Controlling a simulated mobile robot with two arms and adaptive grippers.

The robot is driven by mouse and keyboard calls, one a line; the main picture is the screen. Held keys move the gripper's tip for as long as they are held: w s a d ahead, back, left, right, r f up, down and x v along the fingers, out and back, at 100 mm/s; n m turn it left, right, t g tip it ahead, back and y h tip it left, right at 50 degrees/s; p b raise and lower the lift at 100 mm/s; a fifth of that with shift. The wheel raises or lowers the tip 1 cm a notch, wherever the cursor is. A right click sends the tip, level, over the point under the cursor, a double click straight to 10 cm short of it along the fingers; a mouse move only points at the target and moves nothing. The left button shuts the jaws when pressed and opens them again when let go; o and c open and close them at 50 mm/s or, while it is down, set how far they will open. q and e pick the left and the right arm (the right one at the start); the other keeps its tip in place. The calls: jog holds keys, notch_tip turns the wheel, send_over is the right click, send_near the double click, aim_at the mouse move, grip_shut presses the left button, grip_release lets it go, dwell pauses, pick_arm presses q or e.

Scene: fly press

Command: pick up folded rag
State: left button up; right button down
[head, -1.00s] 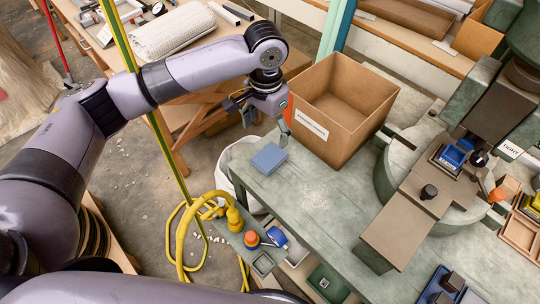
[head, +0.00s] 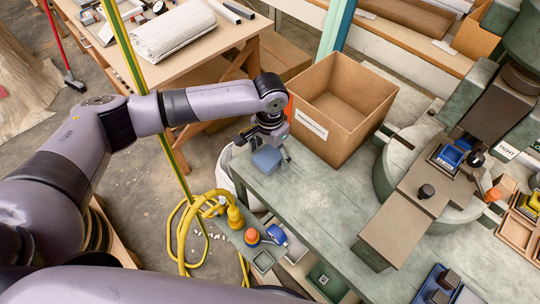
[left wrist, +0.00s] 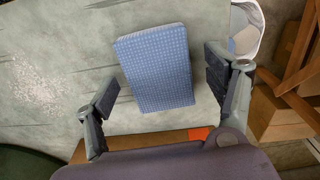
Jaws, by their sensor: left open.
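The folded rag (head: 267,159) is a flat blue rectangle on the left corner of the green work table, in front of the cardboard box. In the left wrist view the rag (left wrist: 158,67) shows a fine checked weave and lies between the two fingers. My left gripper (head: 270,150) is above the rag in the head view. In the left wrist view my left gripper (left wrist: 165,85) is open, with a finger on each side of the rag and a gap to each. My right gripper is not in view.
The open cardboard box (head: 342,112) stands right behind the rag. The green press (head: 415,190) occupies the table's right side. A yellow cable (head: 190,232) and an orange button (head: 252,236) are at the near left. The tabletop (head: 318,208) right of the rag is bare.

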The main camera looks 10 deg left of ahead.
aim_at(270, 155)
pick_arm(q)
jog(key=shift+c, duration=0.2)
jog(key=c, duration=1.2)
notch_tip(270, 155, up, 20)
jog(key=shift+r+b, duration=0.1)
jog(key=shift+b, duration=0.45)
